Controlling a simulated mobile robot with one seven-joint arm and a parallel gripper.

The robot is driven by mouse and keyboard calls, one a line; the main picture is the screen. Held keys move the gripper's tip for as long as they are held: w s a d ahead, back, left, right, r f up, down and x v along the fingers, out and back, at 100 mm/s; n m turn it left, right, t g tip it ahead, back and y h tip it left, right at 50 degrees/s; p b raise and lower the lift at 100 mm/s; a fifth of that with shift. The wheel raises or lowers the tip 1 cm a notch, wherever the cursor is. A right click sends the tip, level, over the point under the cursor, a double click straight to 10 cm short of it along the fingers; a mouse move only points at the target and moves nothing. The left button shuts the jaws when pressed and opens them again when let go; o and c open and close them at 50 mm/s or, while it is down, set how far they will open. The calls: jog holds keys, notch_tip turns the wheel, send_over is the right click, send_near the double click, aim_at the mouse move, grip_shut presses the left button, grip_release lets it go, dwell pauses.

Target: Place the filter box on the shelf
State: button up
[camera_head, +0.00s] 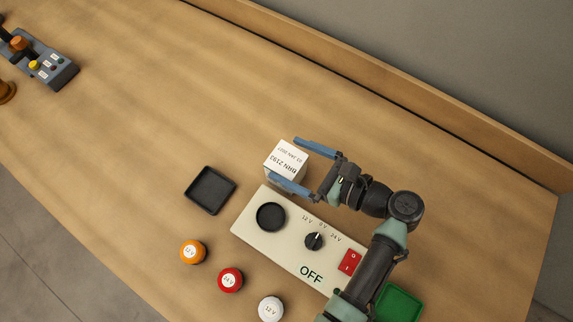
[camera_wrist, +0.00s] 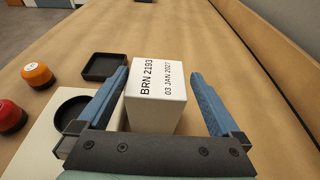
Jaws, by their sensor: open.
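A white box (camera_head: 285,160) with the printed label "BRN 2193" and a date stands on the wooden bench behind the pale control panel. My gripper (camera_head: 284,159) is open, with one blue finger on each side of the box. In the wrist view the box (camera_wrist: 155,95) stands between the fingers, close to the left one, with a clear gap to the right one. Its lower near part is hidden by my gripper. A raised wooden ledge (camera_head: 400,88) runs along the wall at the back; no other shelf shows.
The pale panel (camera_head: 290,250) has a round black recess, a knob and a red switch. A black square tray (camera_head: 210,190) lies left of it. Orange (camera_head: 193,251), red (camera_head: 230,280) and white (camera_head: 271,309) round caps stand in front. A green tray (camera_head: 400,303) is at right. The bench's left middle is clear.

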aim_at(275, 155)
jog(key=x, duration=0.4)
jog(key=shift+a+f+p, duration=0.15)
jog(key=shift+a+p, duration=0.2)
jog(key=shift+a, duration=0.05)
grip_shut()
